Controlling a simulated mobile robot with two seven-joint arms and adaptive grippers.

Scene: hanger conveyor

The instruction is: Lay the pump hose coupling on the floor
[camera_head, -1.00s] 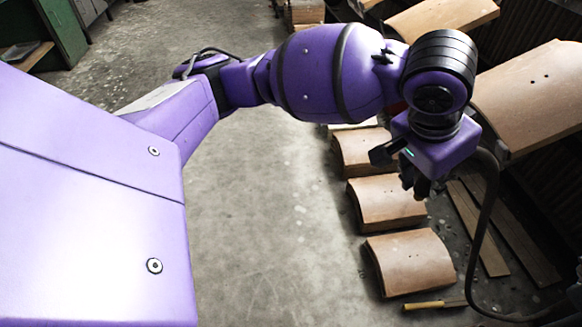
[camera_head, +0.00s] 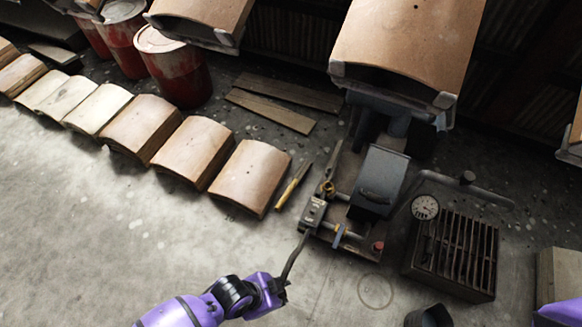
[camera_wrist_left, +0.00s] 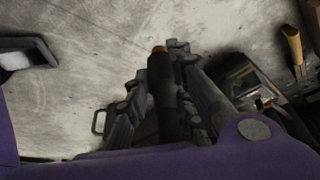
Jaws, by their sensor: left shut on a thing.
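My left gripper (camera_head: 282,291) is low in the middle of the head view, over the concrete floor in front of the pump. In the left wrist view my left gripper (camera_wrist_left: 162,82) is shut on the coupling (camera_wrist_left: 162,100), a dark cylinder with a copper-coloured tip. The coupling points away from the wrist, with floor behind it. A dark hose (camera_head: 295,256) shows between the gripper and the pump (camera_head: 380,180). The coupling is too small to make out in the head view. The height above the floor is unclear. My right gripper does not show.
Curved tan panels (camera_head: 248,177) lie in a row at the left, with a yellow-handled tool (camera_head: 291,187) beside them. A slatted crate (camera_head: 452,255) stands right of the pump. Red drums (camera_head: 172,70) stand behind. The floor (camera_head: 120,240) at lower left is open.

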